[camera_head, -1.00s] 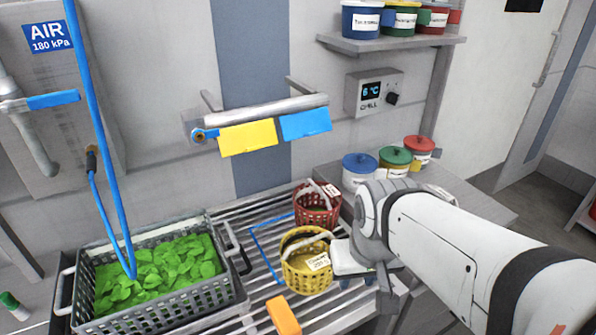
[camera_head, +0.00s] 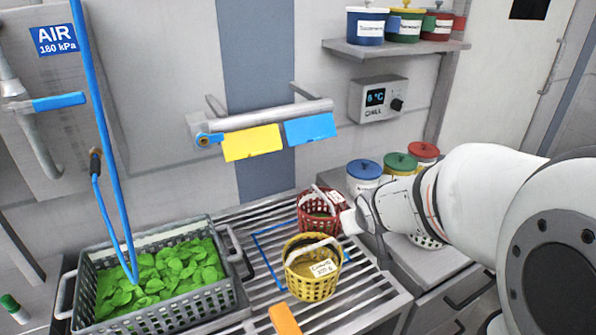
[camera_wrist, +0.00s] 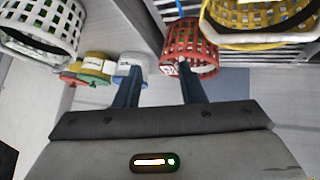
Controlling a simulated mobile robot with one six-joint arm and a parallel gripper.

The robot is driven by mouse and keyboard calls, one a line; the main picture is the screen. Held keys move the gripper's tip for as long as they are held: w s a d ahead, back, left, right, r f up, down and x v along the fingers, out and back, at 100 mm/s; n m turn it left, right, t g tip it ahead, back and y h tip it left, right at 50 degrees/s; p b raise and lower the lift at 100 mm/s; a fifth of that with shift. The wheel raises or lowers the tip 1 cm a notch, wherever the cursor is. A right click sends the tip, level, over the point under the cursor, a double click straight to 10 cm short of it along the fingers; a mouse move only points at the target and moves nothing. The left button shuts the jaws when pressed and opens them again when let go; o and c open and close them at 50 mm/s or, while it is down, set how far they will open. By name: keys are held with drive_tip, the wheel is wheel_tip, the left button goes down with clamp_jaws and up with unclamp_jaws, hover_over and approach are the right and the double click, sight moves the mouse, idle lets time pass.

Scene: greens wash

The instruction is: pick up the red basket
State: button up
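The red basket (camera_head: 316,212) stands on the slatted rack behind the yellow basket, with a pale handle and a white tag. It also shows at the top of the wrist view (camera_wrist: 190,38). My gripper (camera_wrist: 160,70) is open, its two dark fingers apart. The right finger's tip overlaps the basket's tag and rim in the wrist view; I cannot tell whether they touch. Nothing is visibly held between the fingers. In the head view my gripper's end is just right of the red basket, its fingers hard to make out.
The yellow basket (camera_head: 311,283) stands close in front of the red one. A grey crate of green leaves (camera_head: 225,297) is on the left. Lidded tubs (camera_head: 364,170) and a white basket (camera_wrist: 40,28) are on the right. A rail with yellow and blue cards (camera_head: 252,143) hangs above.

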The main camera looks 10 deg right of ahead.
drive_tip(key=w+f+n+t+y, duration=0.1)
drive_tip(key=w+f+n+t, duration=0.1)
drive_tip(key=w, duration=0.5)
drive_tip(key=n+t+y, duration=0.2)
drive_tip(key=t+y, duration=0.1)
drive_tip(key=y, duration=0.1)
approach(324, 197)
drive_tip(key=w+f, duration=0.1)
drive_tip(key=w, duration=0.1)
drive_tip(key=x, duration=0.7)
drive_tip(key=shift+w+a+f, duration=0.1)
drive_tip(key=shift+w+a, duration=0.15)
drive_tip(key=shift+a, duration=0.05)
clamp_jaws()
